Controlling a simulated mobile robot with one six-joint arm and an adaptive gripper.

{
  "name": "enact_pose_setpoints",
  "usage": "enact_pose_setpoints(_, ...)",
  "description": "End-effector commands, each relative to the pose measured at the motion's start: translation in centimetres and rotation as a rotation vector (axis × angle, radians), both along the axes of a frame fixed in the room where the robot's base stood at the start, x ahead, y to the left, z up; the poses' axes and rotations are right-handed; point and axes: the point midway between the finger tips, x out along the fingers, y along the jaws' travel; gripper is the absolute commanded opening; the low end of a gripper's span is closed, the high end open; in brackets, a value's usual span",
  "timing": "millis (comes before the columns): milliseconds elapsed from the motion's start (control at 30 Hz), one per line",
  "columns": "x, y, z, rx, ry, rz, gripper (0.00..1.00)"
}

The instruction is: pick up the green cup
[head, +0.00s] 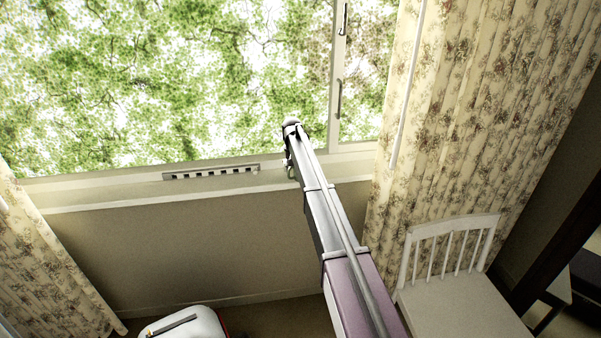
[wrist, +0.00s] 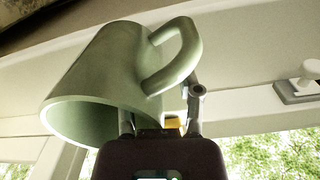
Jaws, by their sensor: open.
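The pale green cup (wrist: 95,75) fills the upper left of the wrist view, very close to the camera. It lies tilted in the picture, its open mouth toward the lower left and its handle (wrist: 190,55) toward the upper right. My gripper (wrist: 160,102) is open, right at the cup. One finger shows just below the handle; the other is partly hidden by the cup's body. I cannot tell whether the fingers touch the cup. In the head view my arm reaches to the window sill, and I cannot make out the cup there.
The window sill (head: 110,198) runs below the window, with a slotted strip (head: 211,172) on it. Flowered curtains hang at both sides (head: 480,100). A white chair (head: 455,300) stands at the lower right, and a white case (head: 187,325) is on the floor below.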

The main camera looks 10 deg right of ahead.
Motion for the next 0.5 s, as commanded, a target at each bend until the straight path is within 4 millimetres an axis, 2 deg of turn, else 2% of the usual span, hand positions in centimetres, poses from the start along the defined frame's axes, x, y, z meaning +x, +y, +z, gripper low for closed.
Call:
enact_pose_setpoints(233, 0.00, 0.02, 0.00, 0.000, 0.000, 0.000, 0.46)
enact_pose_setpoints(267, 0.00, 0.02, 0.00, 0.000, 0.000, 0.000, 0.43)
enact_pose_setpoints(400, 0.00, 0.03, 0.00, 0.000, 0.000, 0.000, 0.01)
enact_pose_setpoints(500, 0.00, 0.03, 0.00, 0.000, 0.000, 0.000, 0.00)
